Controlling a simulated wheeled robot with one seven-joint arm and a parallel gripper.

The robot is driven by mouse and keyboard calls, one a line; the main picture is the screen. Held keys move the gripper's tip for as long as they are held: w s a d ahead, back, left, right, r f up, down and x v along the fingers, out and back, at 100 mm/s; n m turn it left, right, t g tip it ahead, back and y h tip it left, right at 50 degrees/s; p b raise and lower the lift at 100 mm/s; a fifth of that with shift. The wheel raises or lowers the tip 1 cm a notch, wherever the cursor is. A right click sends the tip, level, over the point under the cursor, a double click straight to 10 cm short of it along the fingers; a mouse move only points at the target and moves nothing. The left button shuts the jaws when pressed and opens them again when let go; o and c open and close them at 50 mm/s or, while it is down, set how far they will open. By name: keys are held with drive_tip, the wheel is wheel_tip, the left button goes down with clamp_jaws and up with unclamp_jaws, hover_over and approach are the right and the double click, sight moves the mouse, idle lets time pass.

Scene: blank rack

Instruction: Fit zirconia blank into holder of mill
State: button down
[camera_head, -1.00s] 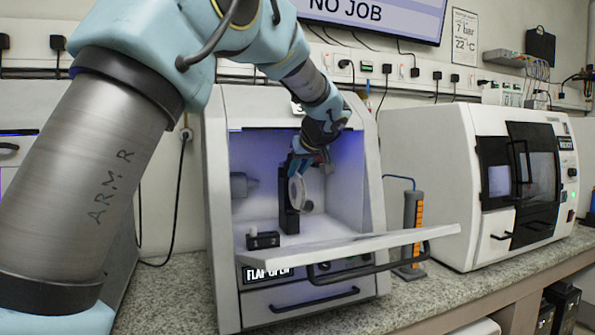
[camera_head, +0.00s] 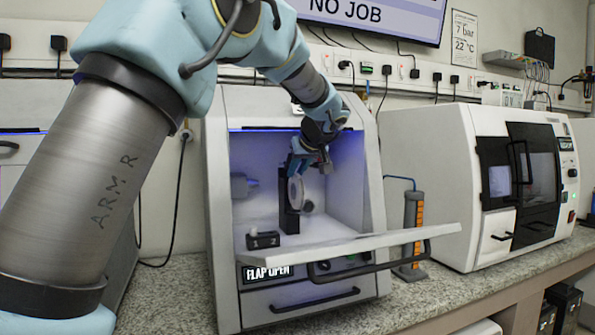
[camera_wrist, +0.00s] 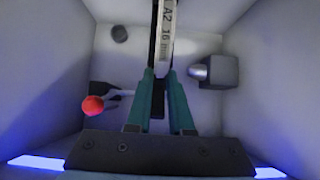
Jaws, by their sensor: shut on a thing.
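The zirconia blank (camera_head: 295,190) is a white disc standing on edge inside the open mill (camera_head: 218,215). In the wrist view its rim (camera_wrist: 166,35) reads "A2 16 mm" and points up the picture from between my fingers. My gripper (camera_head: 298,164) reaches in from above and is shut on the blank; its teal fingertips (camera_wrist: 163,75) lie on either side of it. The black upright holder (camera_head: 287,208) stands at the blank's lower left in the head view. Whether the blank is seated in it cannot be told.
The flap (camera_head: 365,243) is lowered in front. A small block marked 1 and 2 (camera_head: 263,240) sits on the chamber floor. The wrist view shows a red ball knob (camera_wrist: 92,106) at left and a grey spindle housing (camera_wrist: 218,72) at right. The chamber walls are close.

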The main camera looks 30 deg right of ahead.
drive_tip(key=shift+w+d+f, duration=0.1)
drive_tip(key=shift+w+f, duration=0.15)
drive_tip(key=shift+w, duration=0.6)
drive_tip(key=shift+w+d+f, duration=0.1)
drive_tip(key=shift+w+f, duration=0.15)
drive_tip(key=shift+w, duration=0.55)
drive_tip(key=c, duration=0.8)
unclamp_jaws()
drive_tip(key=shift+o, duration=0.4)
drive_tip(key=shift+s, duration=0.1)
drive_tip(key=b+v, duration=0.2)
drive_tip(key=v, duration=0.8)
drive_tip(key=shift+s+r, duration=0.15)
drive_tip(key=shift+r, duration=0.1)
